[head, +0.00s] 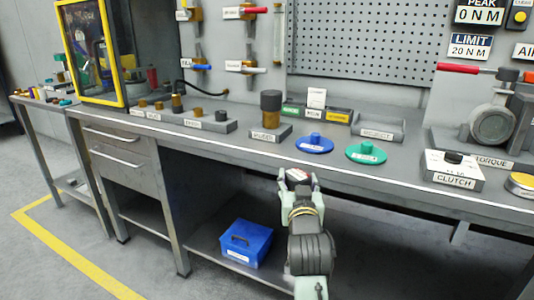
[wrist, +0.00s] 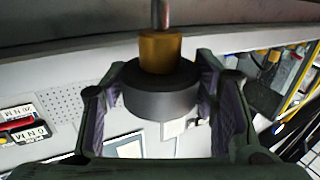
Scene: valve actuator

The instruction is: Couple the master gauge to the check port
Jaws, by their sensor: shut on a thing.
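My gripper (wrist: 160,100) is shut on a dark round body with a brass collar and a thin metal stem, which I take to be the master gauge (wrist: 160,92). In the wrist view the stem points up in the picture, and one finger is on each side of the dark body. In the head view my gripper (head: 297,182) is in front of the bench's front edge, apart from the bench fittings. The held thing (head: 297,174) shows there as a small dark and pale patch. I cannot tell which fitting is the check port.
The bench (head: 215,143) carries a labelled block with a black-topped cylinder (head: 270,102), a blue disc (head: 314,145), a green disc (head: 366,153) and a clutch box (head: 454,170). A yellow-framed cabinet (head: 94,55) stands left. Labelled valves (head: 198,65) are on the wall. A blue bin (head: 245,243) sits below.

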